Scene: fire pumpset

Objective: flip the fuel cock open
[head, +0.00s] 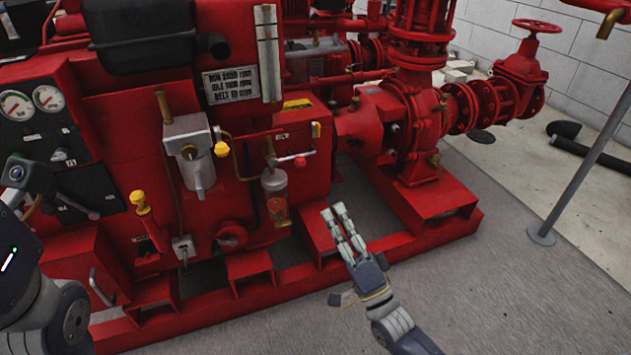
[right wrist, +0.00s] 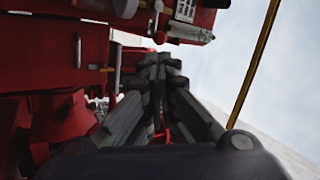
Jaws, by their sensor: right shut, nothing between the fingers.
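The fuel cock (head: 272,158) appears to be the small valve on the red engine's front, with a short pale lever ending in a red knob (head: 300,161). The lever points right, roughly level. A glass bowl (head: 275,190) hangs below it. My right gripper (head: 337,212) is shut and empty, below and to the right of the red knob, clear of it. Its closed dark fingers (right wrist: 160,65) also show in the right wrist view. My left gripper (head: 88,208) seems to be partly in view by the gauge panel; its jaw state is unclear.
A grey box-shaped fitting (head: 190,142) with a yellow knob stands left of the cock. A yellow-capped stem (head: 140,203) is further left. The red base rail (head: 250,300) runs along the front. The grey floor (head: 500,290) at the right is mostly clear, with a metal post (head: 585,160).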

